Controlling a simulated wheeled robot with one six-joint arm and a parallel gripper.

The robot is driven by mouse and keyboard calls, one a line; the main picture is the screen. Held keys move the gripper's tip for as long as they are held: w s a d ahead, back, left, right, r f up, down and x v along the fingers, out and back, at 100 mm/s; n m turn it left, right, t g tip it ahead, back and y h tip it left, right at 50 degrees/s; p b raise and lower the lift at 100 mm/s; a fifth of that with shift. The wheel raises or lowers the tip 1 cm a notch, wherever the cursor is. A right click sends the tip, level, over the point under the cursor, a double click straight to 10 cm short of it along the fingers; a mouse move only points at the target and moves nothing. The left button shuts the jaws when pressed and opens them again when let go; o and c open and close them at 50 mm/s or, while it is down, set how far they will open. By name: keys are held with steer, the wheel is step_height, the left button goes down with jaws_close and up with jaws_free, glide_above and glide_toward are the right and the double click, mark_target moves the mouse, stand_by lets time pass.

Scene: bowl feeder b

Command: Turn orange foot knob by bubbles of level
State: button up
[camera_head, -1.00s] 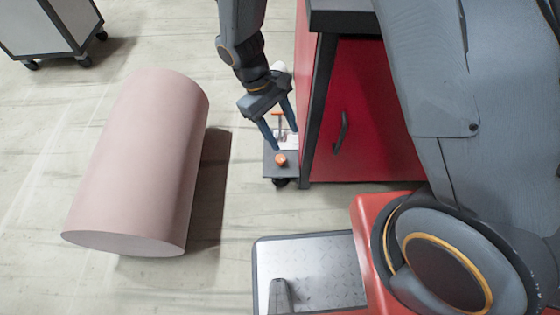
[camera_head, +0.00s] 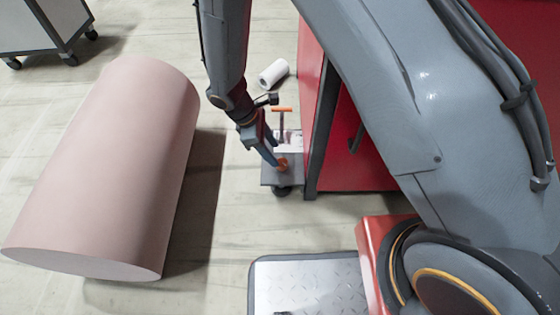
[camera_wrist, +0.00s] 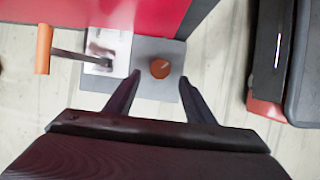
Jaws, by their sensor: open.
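The orange foot knob (camera_head: 283,164) is a small round knob at the near corner of a grey plate (camera_head: 268,177) low beside the red cabinet. In the wrist view the knob (camera_wrist: 160,68) lies ahead of and between my open fingers, slightly beyond their tips. My gripper (camera_head: 274,160) points down at the knob in the head view; it shows empty in the wrist view (camera_wrist: 158,80). Whether a finger touches the knob cannot be told. A white card or panel (camera_wrist: 108,55) lies on the plate. The level's bubbles cannot be made out.
An orange-handled T-bar (camera_head: 282,110) rises from the plate close to my gripper. The red cabinet (camera_head: 360,165) stands right of it. A large pink cylinder (camera_head: 110,165) lies at left. A white roll (camera_head: 273,73) lies behind. Bare floor separates cylinder and plate.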

mark_target(281, 162)
steer(key=b+x, duration=0.2)
steer(key=x, duration=0.4)
